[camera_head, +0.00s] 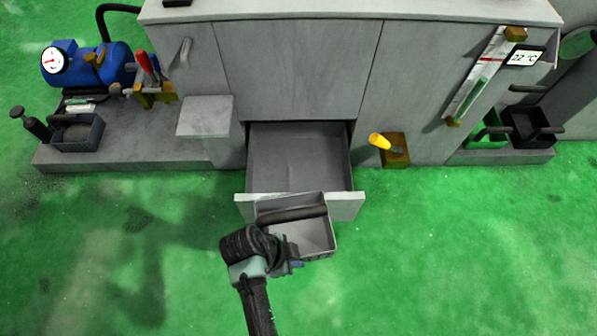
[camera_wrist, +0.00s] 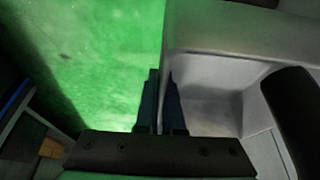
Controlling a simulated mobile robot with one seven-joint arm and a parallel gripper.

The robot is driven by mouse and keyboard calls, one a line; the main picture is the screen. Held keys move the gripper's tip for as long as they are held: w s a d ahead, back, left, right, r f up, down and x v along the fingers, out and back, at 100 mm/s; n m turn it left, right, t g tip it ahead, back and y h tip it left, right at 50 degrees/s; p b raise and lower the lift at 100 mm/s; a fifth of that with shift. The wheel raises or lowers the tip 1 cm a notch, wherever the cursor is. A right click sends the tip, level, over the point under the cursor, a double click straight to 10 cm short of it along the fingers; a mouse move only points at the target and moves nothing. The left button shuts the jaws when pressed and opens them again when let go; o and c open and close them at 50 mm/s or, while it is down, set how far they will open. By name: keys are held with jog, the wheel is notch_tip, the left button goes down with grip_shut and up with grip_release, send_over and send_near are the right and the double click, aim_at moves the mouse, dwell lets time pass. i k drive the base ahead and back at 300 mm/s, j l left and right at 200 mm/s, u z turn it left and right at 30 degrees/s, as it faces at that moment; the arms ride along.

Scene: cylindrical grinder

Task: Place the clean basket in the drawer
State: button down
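The clean basket (camera_head: 308,237) is a light grey bin with a dark handle bar. In the head view it is slightly tilted and overlaps the front edge of the open, empty drawer (camera_head: 298,160). My gripper (camera_head: 290,266) is at the basket's near left side. In the wrist view my gripper's fingers (camera_wrist: 162,105) are close together on either side of the basket wall (camera_wrist: 210,45), gripping it. The black handle (camera_wrist: 293,110) is at the right there. The arm hides the basket's near left corner in the head view.
A grey ledge at the left holds a dark basket (camera_head: 88,140), a bottle (camera_head: 30,124) and a blue tank (camera_head: 105,65). A green basket (camera_head: 488,135) and a black basket (camera_head: 526,124) stand at the right. A yellow-handled tool (camera_head: 380,141) is by the drawer. The green floor is clear.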

aim_at(298, 173)
jog(key=i, duration=1)
